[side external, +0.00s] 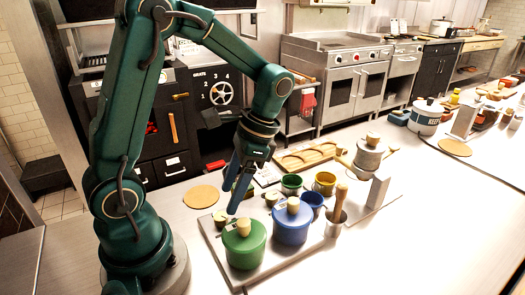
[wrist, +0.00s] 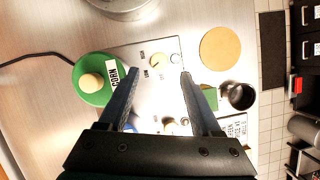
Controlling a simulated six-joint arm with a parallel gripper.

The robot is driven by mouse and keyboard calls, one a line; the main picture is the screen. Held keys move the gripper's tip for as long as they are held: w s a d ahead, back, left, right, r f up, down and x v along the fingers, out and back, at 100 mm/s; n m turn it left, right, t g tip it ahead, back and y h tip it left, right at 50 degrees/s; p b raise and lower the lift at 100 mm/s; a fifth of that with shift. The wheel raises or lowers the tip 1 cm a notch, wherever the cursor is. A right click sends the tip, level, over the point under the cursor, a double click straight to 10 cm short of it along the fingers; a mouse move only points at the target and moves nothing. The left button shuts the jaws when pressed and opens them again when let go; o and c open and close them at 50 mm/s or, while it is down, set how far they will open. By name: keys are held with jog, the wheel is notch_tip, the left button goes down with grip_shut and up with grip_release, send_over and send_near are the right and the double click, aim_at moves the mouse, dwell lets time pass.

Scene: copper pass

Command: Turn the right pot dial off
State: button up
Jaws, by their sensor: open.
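The right pot dial is the cream knob (side external: 271,199) beside the blue pot (side external: 291,227) on the pale hot plate (side external: 212,236). In the wrist view this dial (wrist: 170,124) shows between my fingers, close to the gripper body; its setting is unclear. The left dial (side external: 220,216) stands by the green pot (side external: 244,252); it also shows in the wrist view (wrist: 157,60), near the fingertips. My gripper (side external: 233,203) is open and empty above the dial side of the plate, apart from both dials.
The green pot labelled CORN (wrist: 92,72) stands beside one finger. A round tan mat (side external: 201,197) lies left on clear counter.

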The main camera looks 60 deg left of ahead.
aim_at(221, 216)
jog(key=shift+x, duration=2.75)
grip_shut()
